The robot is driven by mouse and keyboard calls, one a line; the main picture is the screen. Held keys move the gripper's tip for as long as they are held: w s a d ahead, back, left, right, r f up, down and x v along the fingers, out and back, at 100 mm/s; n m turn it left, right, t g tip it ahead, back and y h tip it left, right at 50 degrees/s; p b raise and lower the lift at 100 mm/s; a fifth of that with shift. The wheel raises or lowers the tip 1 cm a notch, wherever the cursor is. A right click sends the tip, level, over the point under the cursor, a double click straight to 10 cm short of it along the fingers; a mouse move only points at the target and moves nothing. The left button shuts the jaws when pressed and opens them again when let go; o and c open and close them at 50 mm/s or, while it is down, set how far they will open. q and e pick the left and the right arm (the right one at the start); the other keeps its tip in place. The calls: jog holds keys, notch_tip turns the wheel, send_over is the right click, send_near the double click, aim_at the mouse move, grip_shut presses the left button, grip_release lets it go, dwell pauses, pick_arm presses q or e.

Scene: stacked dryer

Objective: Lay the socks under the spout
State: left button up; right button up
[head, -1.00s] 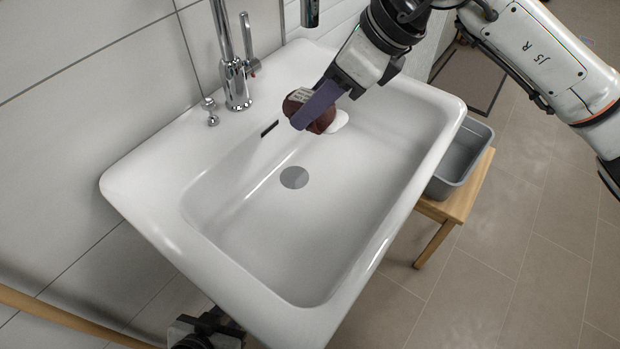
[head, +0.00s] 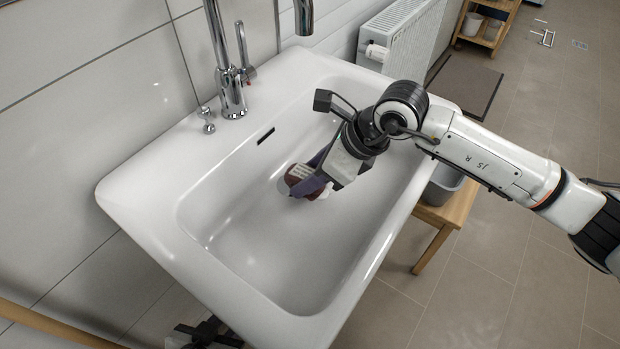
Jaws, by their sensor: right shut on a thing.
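The socks (head: 297,171), a dark red bundle with a pale label and a white part, are low in the white sink basin (head: 255,240), over the drain area. My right gripper (head: 311,182), with purple fingers, is shut on them from the right side. Its fingers hide part of the socks, and I cannot tell whether the socks touch the basin floor. The chrome spout (head: 303,18) hangs at the top edge, above and behind the basin. My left gripper (head: 207,333) is below the sink's front edge, partly cut off; its jaws are unclear.
The chrome tap body (head: 232,92) and a small knob (head: 207,118) stand on the sink's back rim. A grey tub (head: 443,186) sits on a wooden stool (head: 452,210) to the right. A radiator (head: 400,40) is on the wall. The front of the basin is clear.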

jog(key=shift+f, duration=0.9)
jog(key=shift+f, duration=0.1)
jog(key=o, duration=1.2)
jog(key=shift+o, duration=0.2)
jog(key=shift+r, duration=0.25)
jog(key=v, duration=1.2)
jog(key=shift+f, duration=0.15)
